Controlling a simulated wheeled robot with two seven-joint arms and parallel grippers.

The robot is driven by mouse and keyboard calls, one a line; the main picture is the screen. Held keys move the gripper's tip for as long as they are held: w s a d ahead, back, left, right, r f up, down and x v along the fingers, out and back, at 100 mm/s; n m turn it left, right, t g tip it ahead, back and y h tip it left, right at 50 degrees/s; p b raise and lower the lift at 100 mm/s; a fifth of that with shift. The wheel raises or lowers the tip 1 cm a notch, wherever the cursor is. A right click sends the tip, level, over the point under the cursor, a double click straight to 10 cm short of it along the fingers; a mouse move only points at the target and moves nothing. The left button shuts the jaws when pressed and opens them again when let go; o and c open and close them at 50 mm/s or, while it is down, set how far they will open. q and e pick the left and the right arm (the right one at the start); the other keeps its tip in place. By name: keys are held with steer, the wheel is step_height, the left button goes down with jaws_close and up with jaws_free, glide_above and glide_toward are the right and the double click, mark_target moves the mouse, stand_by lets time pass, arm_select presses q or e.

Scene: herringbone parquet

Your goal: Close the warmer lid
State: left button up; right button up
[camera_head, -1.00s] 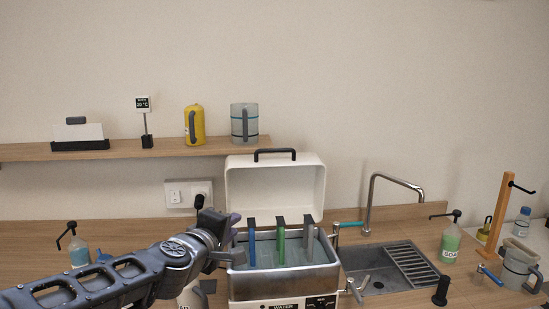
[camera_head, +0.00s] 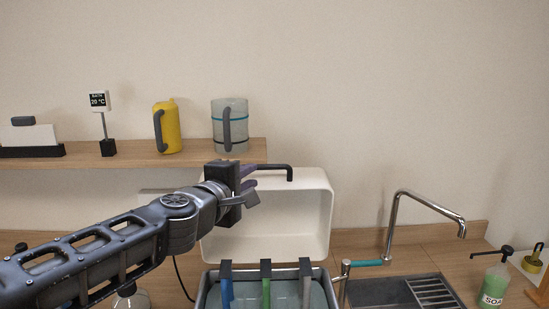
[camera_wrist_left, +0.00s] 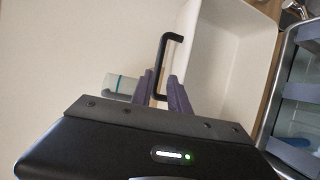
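The warmer is a metal water bath with a white lid (camera_head: 285,230) standing open, its inside facing me. The black lid handle (camera_head: 282,167) is at the lid's top edge. My left gripper (camera_head: 250,180) is at the left part of the handle, in front of the lid's upper left. In the left wrist view, its purple fingers (camera_wrist_left: 163,92) stand apart with the handle (camera_wrist_left: 166,62) between them; contact cannot be told. Blue, green and grey holders (camera_head: 266,285) hang in the metal bath (camera_head: 332,290). My right gripper is not in view.
The wall shelf (camera_head: 190,157) behind holds a yellow jug (camera_head: 167,128), a clear jug (camera_head: 230,128) and a temperature sign (camera_head: 98,101). A tap (camera_head: 393,225) and sink (camera_head: 375,292) are right of the warmer, with a soap bottle (camera_head: 495,285) beyond.

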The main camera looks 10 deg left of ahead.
mark_target(260, 168)
arm_select(q)
steer(key=shift+w+d+f, duration=0.1)
steer(key=shift+w+d, duration=0.1)
steer(key=shift+w, duration=1.05)
steer(key=shift+w+d+f, duration=0.1)
steer(key=shift+w+d, duration=0.05)
steer(key=shift+w, duration=1.1)
steer(key=shift+w+d+f, duration=0.1)
steer(key=shift+w+d, duration=0.1)
steer(key=shift+w, duration=1.05)
steer(key=shift+c, duration=0.2)
jaws_close()
